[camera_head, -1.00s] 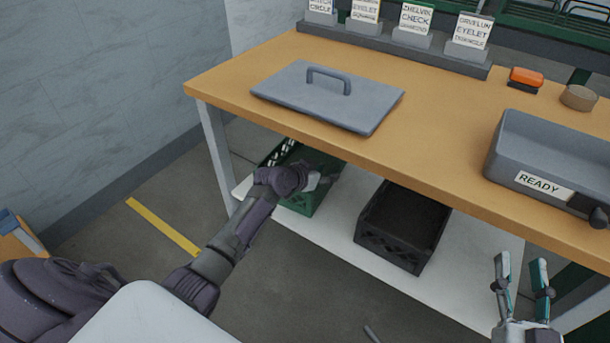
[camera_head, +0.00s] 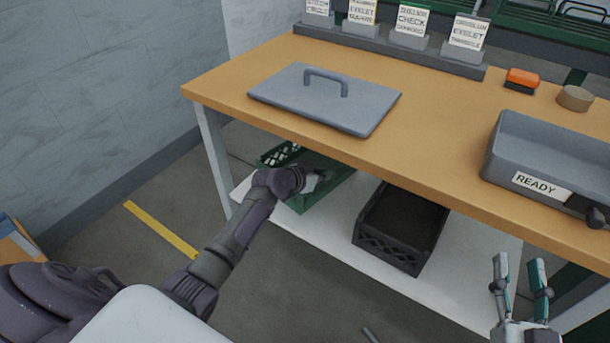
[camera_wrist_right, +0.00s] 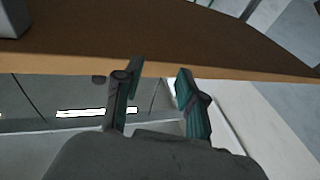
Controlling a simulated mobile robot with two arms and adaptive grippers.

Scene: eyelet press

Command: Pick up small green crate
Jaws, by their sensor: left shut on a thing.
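The small green crate (camera_head: 322,196) is on the white lower shelf under the table, near its left end, partly hidden by my left arm and the table top. It looks slightly tilted; I cannot tell whether it is clear of the shelf. My left gripper (camera_head: 318,180) is at the crate's near side, shut on it; the fingertips are mostly hidden by the wrist. My right gripper (camera_head: 520,276) is open and empty in front of the table at the lower right. Its two fingers also show apart in the right wrist view (camera_wrist_right: 155,100).
A black crate (camera_head: 398,250) stands on the lower shelf (camera_head: 335,242), right of the green one. The wooden table top (camera_head: 430,135) overhangs both. On it are a grey lid (camera_head: 325,105) and a grey bin marked READY (camera_head: 550,150). A table leg (camera_head: 212,155) stands left.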

